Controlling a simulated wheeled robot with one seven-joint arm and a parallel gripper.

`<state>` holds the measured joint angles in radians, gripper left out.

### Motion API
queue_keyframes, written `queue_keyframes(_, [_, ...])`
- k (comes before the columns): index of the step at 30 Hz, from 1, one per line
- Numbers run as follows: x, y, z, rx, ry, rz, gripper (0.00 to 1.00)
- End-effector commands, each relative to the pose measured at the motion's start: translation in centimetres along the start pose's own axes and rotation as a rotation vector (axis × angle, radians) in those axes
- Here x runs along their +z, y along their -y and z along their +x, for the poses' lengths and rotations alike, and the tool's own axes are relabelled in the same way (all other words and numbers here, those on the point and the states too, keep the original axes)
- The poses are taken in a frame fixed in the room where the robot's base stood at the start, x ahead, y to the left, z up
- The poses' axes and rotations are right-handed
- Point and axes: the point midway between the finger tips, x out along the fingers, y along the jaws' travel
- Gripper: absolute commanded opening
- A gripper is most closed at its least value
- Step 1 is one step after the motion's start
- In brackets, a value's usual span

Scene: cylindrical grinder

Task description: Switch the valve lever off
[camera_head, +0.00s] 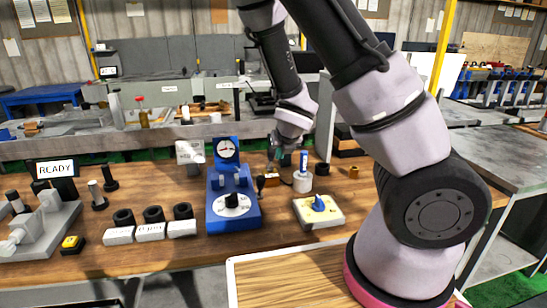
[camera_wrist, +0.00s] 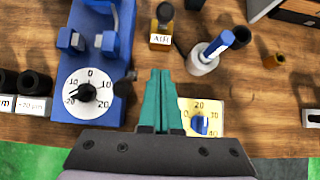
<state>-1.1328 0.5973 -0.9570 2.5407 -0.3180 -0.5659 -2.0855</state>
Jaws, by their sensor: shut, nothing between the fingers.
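A small brass block (camera_wrist: 161,30) with a black round top and a white label, seemingly reading AIR, stands at the top of the wrist view. It looks like the valve, but I cannot make out its lever or position. In the head view the brass block (camera_head: 268,181) sits on the wooden bench, right of the blue gauge stand. My gripper (camera_wrist: 160,72) shows teal fingers shut together with nothing between them. The fingertips appear just below the block in the wrist view, apart from it. In the head view my gripper (camera_head: 274,148) is small and partly hidden.
A blue gauge stand (camera_head: 233,208) with a dial is to the left. A yellow-topped box with a blue knob (camera_head: 319,211) is at the right front. A white cylinder holding a blue stick (camera_head: 302,183) stands right of the block. Black rings on labelled blocks (camera_head: 152,231) are left.

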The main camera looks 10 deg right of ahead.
Motion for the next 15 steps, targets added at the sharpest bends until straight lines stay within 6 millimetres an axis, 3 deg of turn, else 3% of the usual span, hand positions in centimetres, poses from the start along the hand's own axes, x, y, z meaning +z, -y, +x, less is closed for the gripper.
queue_keyframes(8, [0.0, 0.1, 0.3, -0.001, -0.001, 0.004, 0.00])
queue_keyframes(15, [0.0, 0.2, 3.5, -0.005, -0.002, 0.005, 0.00])
